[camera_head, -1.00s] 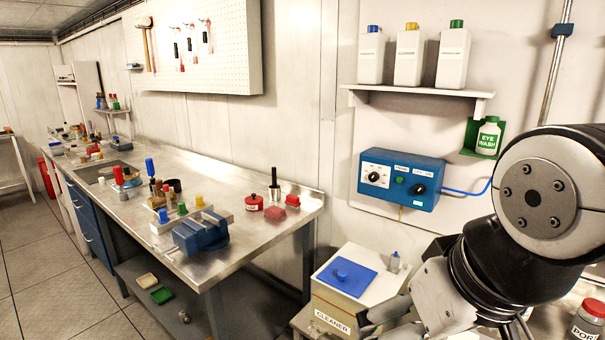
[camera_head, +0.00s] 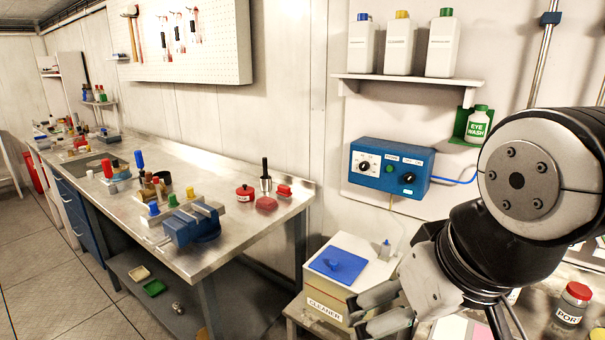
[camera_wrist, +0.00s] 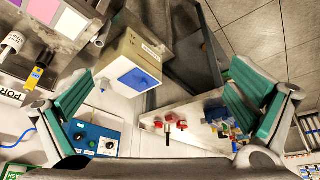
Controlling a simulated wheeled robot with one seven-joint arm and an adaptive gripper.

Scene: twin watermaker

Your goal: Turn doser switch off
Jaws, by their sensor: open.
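The blue doser box (camera_head: 390,171) is fixed to the wall right of the workbench. It has a white-faced dial (camera_head: 366,164) on its left, a green button or lamp (camera_head: 390,170) in the middle and a black rotary switch (camera_head: 408,178) on its right. Its small lettering is unreadable. My gripper (camera_head: 372,311) is open and empty, below the box and in front of the cleaner box, apart from the doser box. In the wrist view my gripper's green-padded fingers (camera_wrist: 162,80) are spread wide, and the doser box (camera_wrist: 95,138) shows upside down beside the left finger.
The white cleaner box (camera_head: 343,250) with a blue lid stands below the doser box. A shelf (camera_head: 408,83) with three bottles is above it, and an eye wash bottle (camera_head: 478,125) is to its right. A metal workbench (camera_head: 215,265) with a blue vise is at left. Floor at left is clear.

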